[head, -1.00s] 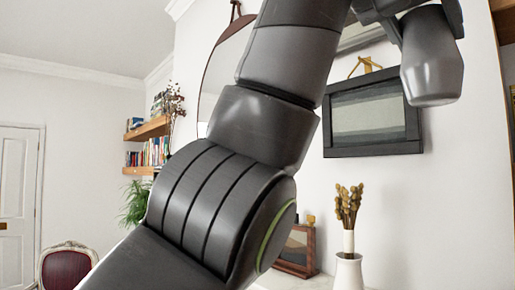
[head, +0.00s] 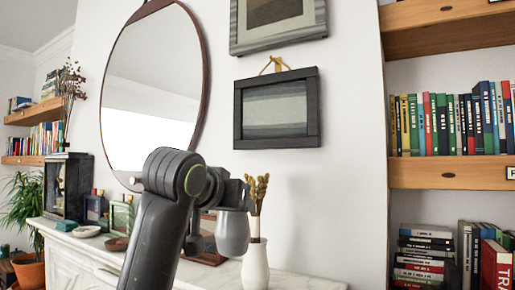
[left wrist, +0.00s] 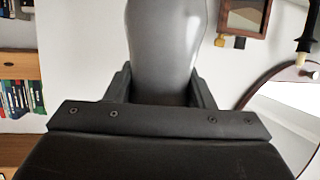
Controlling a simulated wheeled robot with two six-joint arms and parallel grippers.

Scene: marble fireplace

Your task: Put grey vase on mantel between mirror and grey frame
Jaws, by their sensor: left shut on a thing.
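My left gripper (head: 236,198) is shut on the grey vase (head: 232,233), which hangs below the jaws in front of the wall, left of the dried flowers. In the left wrist view the vase (left wrist: 165,40) fills the space between the jaws (left wrist: 163,90). The round, brown-rimmed mirror (head: 150,85) is on the wall to the left. A dark grey frame (head: 241,112) hangs right of it, and a lighter grey frame (head: 235,45) hangs above that. The white mantel (head: 305,282) lies below. My right gripper is not in view.
A white vase (head: 255,267) with dried flowers stands on the mantel, close right of the held vase. A brown frame (head: 208,228) is partly hidden behind my arm. Small frames (head: 122,215) and dishes (head: 87,231) are further left. Bookshelves (head: 450,175) are at right.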

